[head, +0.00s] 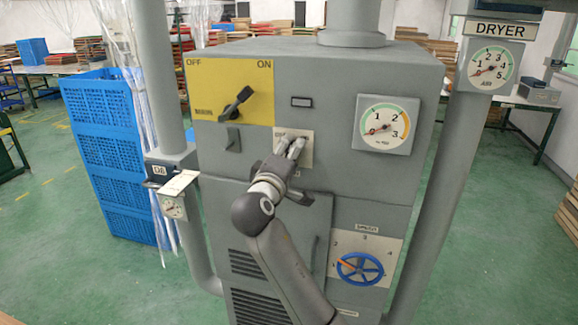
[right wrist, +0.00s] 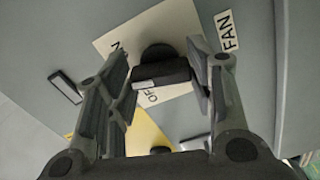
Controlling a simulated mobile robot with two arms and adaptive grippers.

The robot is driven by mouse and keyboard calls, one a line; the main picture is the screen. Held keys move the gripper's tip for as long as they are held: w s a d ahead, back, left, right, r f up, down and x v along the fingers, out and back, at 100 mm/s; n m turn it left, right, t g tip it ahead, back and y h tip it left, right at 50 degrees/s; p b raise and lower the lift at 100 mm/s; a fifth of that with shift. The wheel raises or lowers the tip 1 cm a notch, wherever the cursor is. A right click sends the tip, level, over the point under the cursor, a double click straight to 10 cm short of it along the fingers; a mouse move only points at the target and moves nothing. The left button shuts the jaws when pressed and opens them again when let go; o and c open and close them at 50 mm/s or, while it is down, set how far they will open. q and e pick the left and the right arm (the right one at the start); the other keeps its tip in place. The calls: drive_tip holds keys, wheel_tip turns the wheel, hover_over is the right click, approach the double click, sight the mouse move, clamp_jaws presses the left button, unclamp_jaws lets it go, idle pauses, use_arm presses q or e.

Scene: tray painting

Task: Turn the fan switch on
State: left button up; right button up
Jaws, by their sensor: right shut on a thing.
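The fan switch (right wrist: 160,74) is a black knob on a pale plate (right wrist: 163,20) with ON and OFF lettering, beside a FAN label (right wrist: 228,31) in the right wrist view. In the head view, the plate (head: 307,158) is on the grey machine's front, and my gripper mostly hides the switch. My right gripper (head: 291,147) reaches up to the plate. Its fingers stand on both sides of the knob and are shut on it. The exact turn of the knob is hard to read. My left gripper is not in view.
A yellow panel (head: 215,82) with a larger black OFF/ON switch (head: 236,104) is up and left. A gauge (head: 384,125) is to the right, and a blue handwheel (head: 360,268) is below. Grey pipes flank the machine. Blue crates (head: 105,130) stand at the left.

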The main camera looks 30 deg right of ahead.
drive_tip(key=shift+f+m+b, duration=0.2)
drive_tip(key=shift+m+b, duration=2.1)
drive_tip(key=shift+m, duration=0.7)
drive_tip(key=o, duration=1)
drive_tip(key=shift+r, duration=0.1)
drive_tip(key=shift+o, duration=0.2)
drive_tip(key=v, duration=0.7)
drive_tip(key=shift+a, duration=0.2)
